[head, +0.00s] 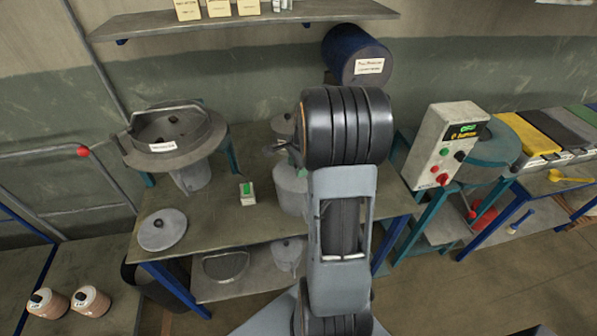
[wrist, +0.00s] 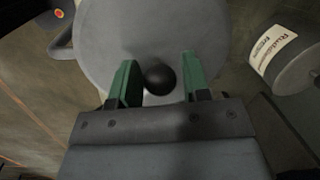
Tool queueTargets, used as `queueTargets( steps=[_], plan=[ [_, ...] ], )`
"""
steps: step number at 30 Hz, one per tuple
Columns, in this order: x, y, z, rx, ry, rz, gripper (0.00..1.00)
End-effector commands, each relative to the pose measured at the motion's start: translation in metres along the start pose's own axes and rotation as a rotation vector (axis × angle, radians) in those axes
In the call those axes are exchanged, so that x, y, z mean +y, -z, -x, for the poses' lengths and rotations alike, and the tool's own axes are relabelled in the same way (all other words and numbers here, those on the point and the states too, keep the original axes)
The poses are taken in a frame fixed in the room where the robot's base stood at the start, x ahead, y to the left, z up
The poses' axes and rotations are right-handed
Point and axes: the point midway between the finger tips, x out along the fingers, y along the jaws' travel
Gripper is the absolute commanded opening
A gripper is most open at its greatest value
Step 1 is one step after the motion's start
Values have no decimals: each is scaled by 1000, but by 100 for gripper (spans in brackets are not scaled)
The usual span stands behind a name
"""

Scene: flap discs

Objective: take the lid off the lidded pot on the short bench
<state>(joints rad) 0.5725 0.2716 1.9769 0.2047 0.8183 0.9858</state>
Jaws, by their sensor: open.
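The lidded pot (head: 290,193) is a grey cylinder on the short bench (head: 222,222), partly hidden behind my arm in the head view. In the wrist view its round grey lid (wrist: 112,35) fills the upper middle, with a black ball knob (wrist: 160,79) on it. My gripper (wrist: 158,78) is open, its two green fingers on either side of the knob, with gaps showing between knob and fingers. In the head view my gripper is mostly hidden by my arm; only a little green shows above the pot. Whether the fingertips touch the lid cannot be told.
A loose grey lid (head: 162,230) lies at the bench's front left. A large round vessel (head: 170,135) stands behind it. A small box with a green top (head: 247,193) sits mid-bench. A control box (head: 445,143) stands to the right. A labelled cylinder (wrist: 288,60) shows in the wrist view.

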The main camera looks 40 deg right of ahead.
Motion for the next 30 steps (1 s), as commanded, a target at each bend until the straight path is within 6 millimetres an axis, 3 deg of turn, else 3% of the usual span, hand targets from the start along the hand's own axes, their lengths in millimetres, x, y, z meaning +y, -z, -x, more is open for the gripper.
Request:
queueTargets(
  steps=[5,17,30],
  plan=[
    [0,0,0,0,0,1,43],
    [0,0,0,0,0,0,5],
    [-2,-1,12,1,3,2,5]
  ],
)
